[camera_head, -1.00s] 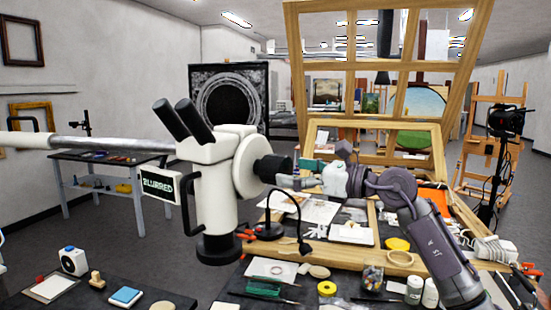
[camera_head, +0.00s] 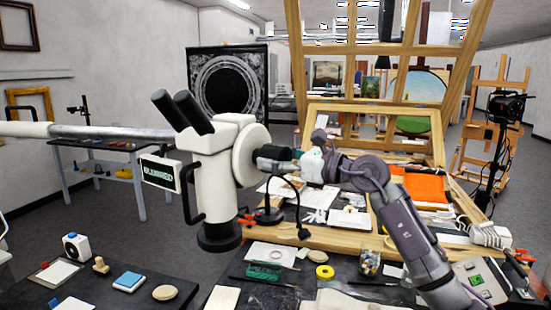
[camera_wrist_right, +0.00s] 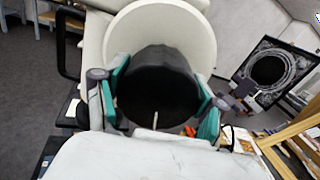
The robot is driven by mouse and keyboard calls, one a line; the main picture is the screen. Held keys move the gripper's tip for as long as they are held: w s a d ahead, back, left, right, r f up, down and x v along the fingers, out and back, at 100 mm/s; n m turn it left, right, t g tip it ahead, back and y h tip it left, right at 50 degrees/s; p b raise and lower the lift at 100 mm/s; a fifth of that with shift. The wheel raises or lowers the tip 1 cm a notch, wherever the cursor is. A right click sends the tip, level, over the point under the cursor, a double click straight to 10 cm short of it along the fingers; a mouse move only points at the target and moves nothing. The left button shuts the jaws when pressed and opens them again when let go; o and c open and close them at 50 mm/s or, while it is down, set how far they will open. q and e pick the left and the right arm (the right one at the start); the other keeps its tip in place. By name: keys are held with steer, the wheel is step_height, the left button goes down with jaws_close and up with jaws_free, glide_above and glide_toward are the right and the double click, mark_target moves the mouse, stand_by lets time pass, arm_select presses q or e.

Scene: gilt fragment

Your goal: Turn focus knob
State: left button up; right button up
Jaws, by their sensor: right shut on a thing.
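The white microscope (camera_head: 215,180) with two black eyepieces hangs on a metal boom from the left. A sign on its side (camera_head: 160,173) reads "BLURRED". Its black focus knob (camera_head: 279,153) sticks out to the right from a round white housing, partly hidden by my gripper. My right gripper (camera_head: 273,162) is at the knob. In the right wrist view the black knob (camera_wrist_right: 157,88) sits between the teal-padded fingers of my right gripper (camera_wrist_right: 157,104), one on each side, shut on it. My left gripper is not in view.
A wooden workbench below holds a black gooseneck lamp (camera_head: 271,214), a yellow tape roll (camera_head: 325,271), an orange cloth (camera_head: 424,188) and papers. A dark table (camera_head: 100,290) at front left carries a stamp and pads. A wooden frame (camera_head: 296,70) stands behind.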

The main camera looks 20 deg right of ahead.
steer(key=shift+m, duration=0.3)
steer(key=shift+c, duration=0.2)
steer(key=m+p, duration=0.1)
steer(key=m, duration=0.2)
steer(key=shift+d+m+p, duration=0.1)
steer(key=shift+m+p, duration=0.2)
steer(key=shift+p, duration=0.1)
steer(key=shift+w+m+p, duration=0.1)
steer(key=shift+m+p, duration=0.25)
steer(key=shift+m, duration=0.45)
steer(key=o, duration=1.1)
steer(key=shift+o, duration=0.2)
steer(key=v, duration=1.2)
